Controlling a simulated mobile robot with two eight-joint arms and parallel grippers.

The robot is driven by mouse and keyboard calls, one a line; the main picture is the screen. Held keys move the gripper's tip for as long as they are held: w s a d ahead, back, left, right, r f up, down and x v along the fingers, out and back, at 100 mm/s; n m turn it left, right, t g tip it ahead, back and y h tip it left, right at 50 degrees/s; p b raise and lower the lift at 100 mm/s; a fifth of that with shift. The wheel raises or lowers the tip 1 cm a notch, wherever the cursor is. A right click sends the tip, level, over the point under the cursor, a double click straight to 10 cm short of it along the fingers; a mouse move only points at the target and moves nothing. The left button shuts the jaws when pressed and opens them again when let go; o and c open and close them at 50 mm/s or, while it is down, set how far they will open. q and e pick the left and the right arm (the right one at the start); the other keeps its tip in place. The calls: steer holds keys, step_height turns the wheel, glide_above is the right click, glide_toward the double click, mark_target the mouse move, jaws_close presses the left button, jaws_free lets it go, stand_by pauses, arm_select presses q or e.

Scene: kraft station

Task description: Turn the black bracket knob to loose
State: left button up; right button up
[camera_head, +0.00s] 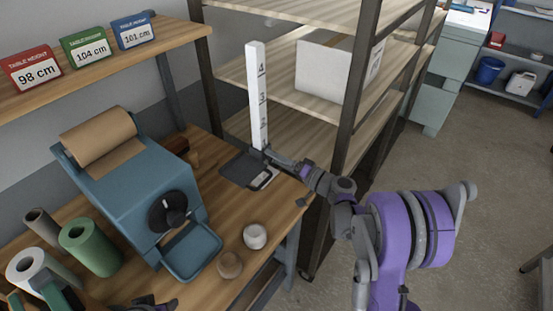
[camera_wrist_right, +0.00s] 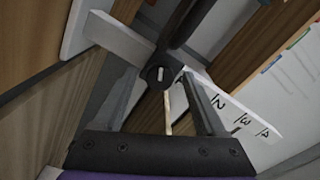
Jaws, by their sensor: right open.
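A white upright scale (camera_head: 257,95) with black numbers stands on the wooden bench, a black bracket (camera_head: 238,167) low on it. In the right wrist view the round black bracket knob (camera_wrist_right: 158,82), with a pale mark on its face, lies between the fingers in the picture. The scale (camera_wrist_right: 240,118) runs slantwise behind it. My right gripper (camera_head: 270,155) is at the bracket; in its wrist view the gripper (camera_wrist_right: 162,72) is open, fingers either side of the knob. I cannot tell whether they touch it. Part of my left gripper (camera_head: 153,304) seems to show at the bottom edge; its jaws are unclear.
A blue paper dispenser (camera_head: 130,190) with a black dial (camera_head: 172,212) stands left on the bench (camera_head: 213,180). A wooden shelf rack (camera_head: 300,98) stands close behind and right of the scale.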

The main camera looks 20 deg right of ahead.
arm_select(q)
steer(key=shift+s+f+b, duration=0.3)
steer(key=shift+f+b, duration=0.15)
steer(key=shift+f, duration=0.2)
steer(key=shift+s+f+b, duration=0.25)
steer(key=shift+f+b, duration=0.15)
steer(key=shift+f, duration=0.2)
arm_select(e)
steer(key=v, duration=1)
steer(key=shift+s+d, duration=0.25)
steer(key=shift+s, duration=0.05)
steer(key=s+a+f+g+h, duration=0.1)
steer(key=s+a+g, duration=0.1)
steer(key=s+a, duration=0.1)
steer(key=s+a+f+n+g+h, duration=0.1)
steer(key=s+a+g, duration=0.1)
steer(key=s+a, duration=0.1)
steer(key=s+a+f+n+g+h, duration=0.1)
steer(key=s+a+g, duration=0.1)
steer(key=s+a, duration=0.1)
steer(key=shift+a, duration=0.7)
steer(key=s+d+f+n+g+h, duration=0.1)
steer(key=s+h, duration=0.3)
steer(key=s, duration=0.4)
steer(key=s+d+f+n+g+h, duration=0.1)
steer(key=s+d+f+h, duration=0.1)
steer(key=s, duration=0.6)
steer(key=shift+s+d+f+n+g+h, duration=0.25)
steer(key=shift+s+f+n+h, duration=0.2)
steer(key=shift+h, duration=0.55)
